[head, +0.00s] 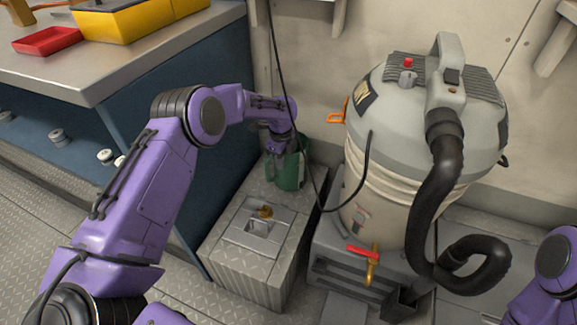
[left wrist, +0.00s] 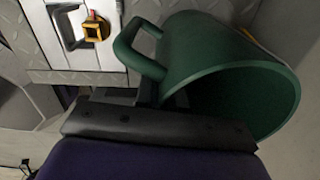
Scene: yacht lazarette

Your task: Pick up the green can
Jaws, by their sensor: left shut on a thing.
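The green can (head: 289,172) stands on the far end of a grey metal box, against the wall in the head view. In the left wrist view the can (left wrist: 225,75) shows close up, with a wide dark opening and a loop handle at its side. My left gripper (head: 281,148) reaches down onto the can from above and is shut on it. The exact contact of the fingers is partly hidden behind the wrist and the can. My right gripper is out of view; only part of that arm shows at the lower right.
The ribbed metal box (head: 237,262) has a recessed lid with a small yellow fitting (head: 266,211). A large grey vacuum (head: 398,150) with a black hose stands to the right. A black cable hangs just beside the can. A workbench (head: 110,75) stands at left.

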